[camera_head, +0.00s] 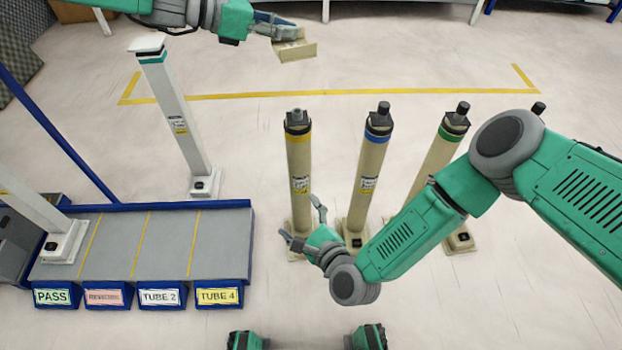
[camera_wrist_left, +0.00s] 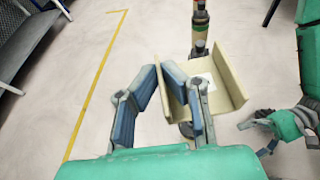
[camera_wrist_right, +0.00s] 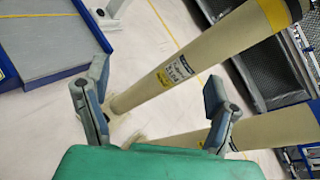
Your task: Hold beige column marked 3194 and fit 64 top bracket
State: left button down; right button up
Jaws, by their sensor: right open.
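Three beige columns stand upright: yellow-banded (camera_head: 299,160), blue-banded (camera_head: 369,175) and green-banded (camera_head: 436,160). My left gripper (camera_head: 284,30) is shut on a beige channel-shaped bracket (camera_head: 296,50), held in the air beyond the column tops; the left wrist view shows one bracket wall between the fingers (camera_wrist_left: 236,85). My right gripper (camera_head: 304,224) is open beside the lower part of the yellow-banded column. In the right wrist view this column (camera_wrist_right: 205,60) runs between and beyond the open fingers.
A white column (camera_head: 175,115) with a flat top plate stands at the left. A blue-edged grey tray (camera_head: 222,240) has labels PASS, TUBE 2 and TUBE 4 along its front; another white column base (camera_head: 62,240) rests on its left part. Yellow tape (camera_head: 360,92) marks the floor behind the columns.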

aim_at(298, 153)
pick_arm(q)
jog(key=shift+d, duration=0.2)
pick_arm(e)
jog(key=w+m+t+h, duration=0.1)
jog(key=w+m, duration=0.2)
jog(key=w, duration=0.2)
jog(key=w+r+m+t+h, duration=0.1)
jog(key=w+m+t, duration=0.1)
jog(key=w, duration=0.4)
jog(key=w+r+m+t+h, duration=0.1)
jog(key=w+m, duration=0.3)
jog(key=w, duration=0.2)
jog(key=shift+w+d+r, duration=0.1)
jog(key=shift+w+r, duration=0.1)
jog(key=shift+w, duration=0.05)
jog(key=c, duration=1.8)
pick_arm(q)
jog(key=shift+n+t, duration=0.4)
jog(key=shift+n, duration=0.1)
jog(key=shift+a+f, duration=0.2)
jog(key=shift+f, duration=2.5)
